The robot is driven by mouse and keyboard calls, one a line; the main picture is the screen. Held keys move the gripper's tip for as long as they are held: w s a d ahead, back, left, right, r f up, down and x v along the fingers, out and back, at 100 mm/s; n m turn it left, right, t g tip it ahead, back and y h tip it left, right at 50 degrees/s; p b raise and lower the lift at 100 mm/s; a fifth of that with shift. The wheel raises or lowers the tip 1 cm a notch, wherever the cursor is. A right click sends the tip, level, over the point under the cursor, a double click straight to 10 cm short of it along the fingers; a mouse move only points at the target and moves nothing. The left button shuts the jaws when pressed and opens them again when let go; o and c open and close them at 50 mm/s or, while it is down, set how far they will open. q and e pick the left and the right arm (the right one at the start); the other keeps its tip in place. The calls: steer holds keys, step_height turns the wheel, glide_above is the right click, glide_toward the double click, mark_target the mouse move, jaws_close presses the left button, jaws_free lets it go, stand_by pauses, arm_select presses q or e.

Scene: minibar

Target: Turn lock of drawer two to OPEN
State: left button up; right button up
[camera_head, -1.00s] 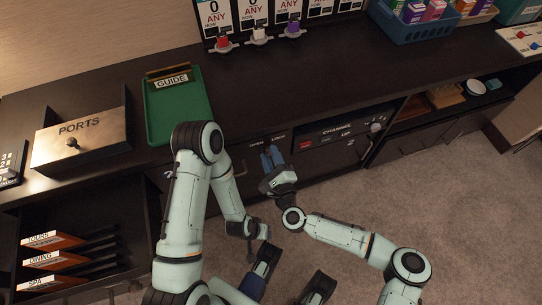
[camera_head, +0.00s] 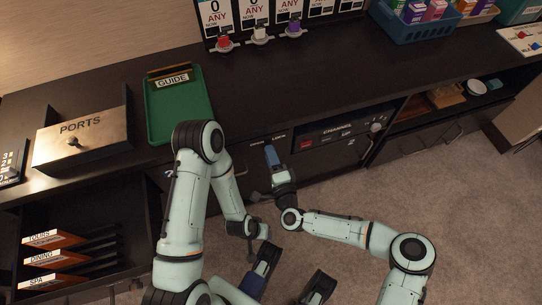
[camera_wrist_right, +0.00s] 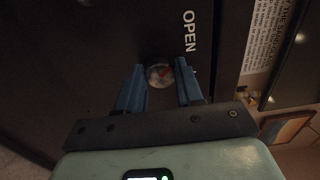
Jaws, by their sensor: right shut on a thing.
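The lock (camera_wrist_right: 160,75) is a small round knob with a red mark on its face, seen in the right wrist view. The word OPEN (camera_wrist_right: 189,31) is printed on the dark drawer front (camera_wrist_right: 105,45), just beside the knob. My right gripper (camera_wrist_right: 161,80) is shut on the knob, one blue finger on each side. In the head view my right gripper (camera_head: 271,154) reaches the drawer fronts under the counter and covers the lock there.
A CHANNEL panel (camera_head: 338,133) with a knob (camera_head: 376,127) lies right of my right gripper. A green tray (camera_head: 180,115) and a PORTS box (camera_head: 80,140) stand on the counter. Open shelves (camera_head: 425,115) are at the right. The carpet (camera_head: 470,200) in front is clear.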

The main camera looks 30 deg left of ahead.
steer(key=shift+w, duration=0.1)
stand_by(0.4)
steer(key=o, duration=1)
steer(key=shift+o, duration=0.2)
arm_select(q)
steer(key=s+r+p, duration=0.1)
steer(key=s+d+r+g, duration=0.1)
steer(key=shift+s+d+p, duration=0.2)
steer(key=shift+s+p, duration=0.15)
steer(key=shift+s, duration=0.05)
arm_select(e)
steer(key=v, duration=1.3)
steer(key=shift+s, duration=0.2)
steer(key=shift+d, duration=0.1)
